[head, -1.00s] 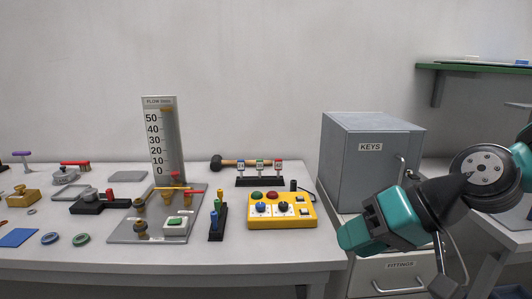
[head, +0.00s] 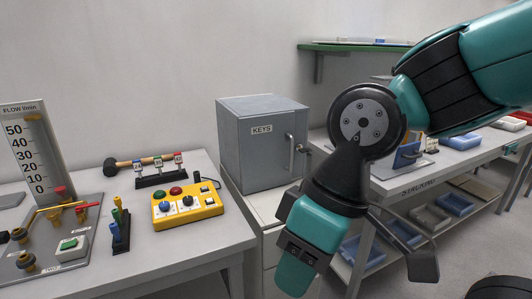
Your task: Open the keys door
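The keys cabinet is a grey metal box (head: 228,143) near the middle of the head view. Its door (head: 265,160) carries a KEYS label (head: 262,128) and looks shut. An upright metal handle (head: 290,152) is at the door's right side, with a small grey part (head: 304,148) just right of it. My teal and black arm comes in from the upper right and bends down in front of the cabinet's lower right. Its lower teal part is right of and below the handle, apart from it in the picture. I cannot make out gripper fingers or whether they are open.
A white drawer unit (head: 270,215) stands under the cabinet. On the left bench (head: 215,245) are a yellow button box (head: 187,208), a mallet (head: 125,164) and a flow gauge (head: 25,150). A STACKING bench (head: 400,185) with blue trays is behind my arm. Open floor shows at lower right.

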